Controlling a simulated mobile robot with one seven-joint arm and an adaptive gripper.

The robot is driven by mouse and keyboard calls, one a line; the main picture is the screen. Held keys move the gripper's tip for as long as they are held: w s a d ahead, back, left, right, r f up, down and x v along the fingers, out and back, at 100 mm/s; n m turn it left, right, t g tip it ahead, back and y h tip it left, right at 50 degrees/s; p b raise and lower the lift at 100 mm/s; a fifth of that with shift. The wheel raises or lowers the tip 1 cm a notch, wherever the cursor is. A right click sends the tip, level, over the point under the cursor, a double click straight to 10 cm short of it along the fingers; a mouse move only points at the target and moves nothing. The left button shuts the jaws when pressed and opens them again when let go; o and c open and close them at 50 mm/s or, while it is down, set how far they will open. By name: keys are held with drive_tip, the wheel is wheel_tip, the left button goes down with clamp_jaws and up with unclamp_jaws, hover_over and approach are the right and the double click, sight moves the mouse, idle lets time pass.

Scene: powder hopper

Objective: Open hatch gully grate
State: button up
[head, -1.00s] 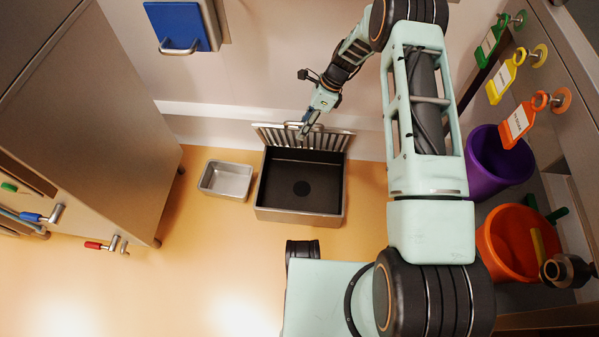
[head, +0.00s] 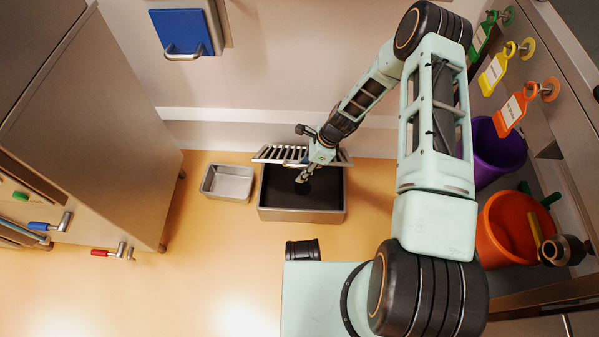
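The gully (head: 300,215) is a dark, open box with a grey rim on the floor by the wall. Its barred metal grate (head: 275,153) is raised at the back edge. My gripper (head: 302,179) is in front of the grate and over the dark inside of the gully, fingers pointing down. My wrist overlaps the right part of the grate and hides some bars. Whether they touch is unclear. The fingers are too small to tell open from shut.
A small metal tray (head: 228,182) sits just left of the gully. A steel cabinet (head: 110,130) stands further left. A purple bucket (head: 497,150) and an orange bucket (head: 515,235) stand at right, below hanging tags (head: 511,112). The floor in front of the gully is partly clear.

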drive_tip(key=shift+s+f, duration=0.1)
drive_tip(key=shift+s, duration=0.05)
drive_tip(key=w+d+r+p, duration=0.3)
drive_tip(key=w+d+r, duration=0.2)
drive_tip(key=r, duration=0.4)
drive_tip(key=shift+w+r, duration=0.3)
drive_tip(key=shift+w, duration=0.35)
idle(0.7)
idle(0.3)
